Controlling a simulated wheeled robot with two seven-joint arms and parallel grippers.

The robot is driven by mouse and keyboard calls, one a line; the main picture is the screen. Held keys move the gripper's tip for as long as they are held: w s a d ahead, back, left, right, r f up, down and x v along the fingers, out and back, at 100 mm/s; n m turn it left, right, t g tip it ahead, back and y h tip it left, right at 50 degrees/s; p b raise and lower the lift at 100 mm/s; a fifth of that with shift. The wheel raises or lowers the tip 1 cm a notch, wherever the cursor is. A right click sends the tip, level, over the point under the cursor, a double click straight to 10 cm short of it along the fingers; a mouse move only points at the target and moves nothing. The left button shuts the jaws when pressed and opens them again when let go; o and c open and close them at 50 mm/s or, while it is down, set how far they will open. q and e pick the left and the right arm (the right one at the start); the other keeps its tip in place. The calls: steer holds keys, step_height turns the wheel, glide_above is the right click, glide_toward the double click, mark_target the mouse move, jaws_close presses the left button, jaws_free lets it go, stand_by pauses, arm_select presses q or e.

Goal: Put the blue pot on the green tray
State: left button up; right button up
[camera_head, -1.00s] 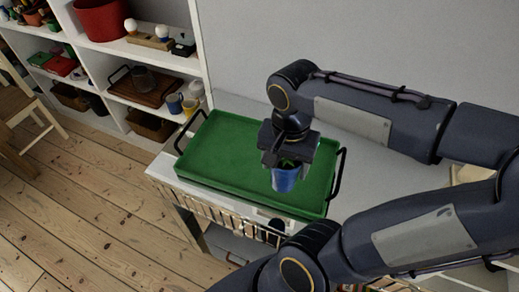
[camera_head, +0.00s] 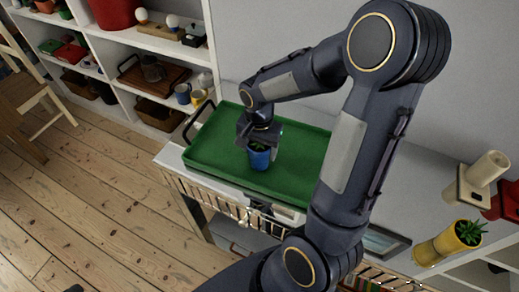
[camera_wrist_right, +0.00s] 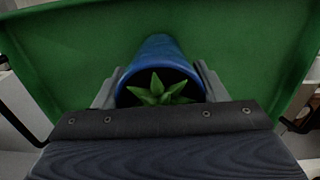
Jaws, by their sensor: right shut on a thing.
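The blue pot (camera_head: 259,160) holds a small green plant and sits upright over the front middle of the green tray (camera_head: 215,150). My right gripper (camera_head: 260,146) is above the pot and shut on it. In the right wrist view the blue pot (camera_wrist_right: 160,50) shows between the two fingers of my right gripper (camera_wrist_right: 158,85), with the green tray (camera_wrist_right: 255,40) behind it. I cannot tell whether the pot's base touches the tray. My right arm hides the tray's right end. My left gripper is not in view.
The tray lies on a white cabinet (camera_head: 172,160) against the wall. A yellow pot (camera_head: 447,243) with a plant stands at the right, near a cream-coloured object (camera_head: 480,178). White shelves (camera_head: 110,50) with mugs and baskets are at the left, beside a wooden chair (camera_head: 30,95).

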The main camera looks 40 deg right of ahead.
steer(key=shift+f, duration=0.45)
steer(key=shift+f, duration=0.15)
steer(key=shift+f, duration=0.15)
steer(key=o, duration=1.3)
step_height(320, 180, up, 12)
steer(key=shift+s+r+p, duration=0.1)
steer(key=shift+r+p, duration=0.15)
steer(key=shift+p, duration=0.15)
steer(key=s+a+n+t+y, duration=0.1)
steer(key=s+a+n+t, duration=0.1)
steer(key=s+a+n, duration=0.1)
steer(key=s+a+r+n+t+y, duration=0.1)
steer(key=s+a+n, duration=0.2)
steer(key=s, duration=0.3)
steer(key=s+a+n+t+y, duration=0.1)
steer(key=s+a+n+t, duration=0.1)
steer(key=s+a+n, duration=0.1)
steer(key=shift+s+r+n+t+y, duration=0.35)
steer(key=shift+s+n, duration=0.25)
steer(key=shift+s, duration=0.2)
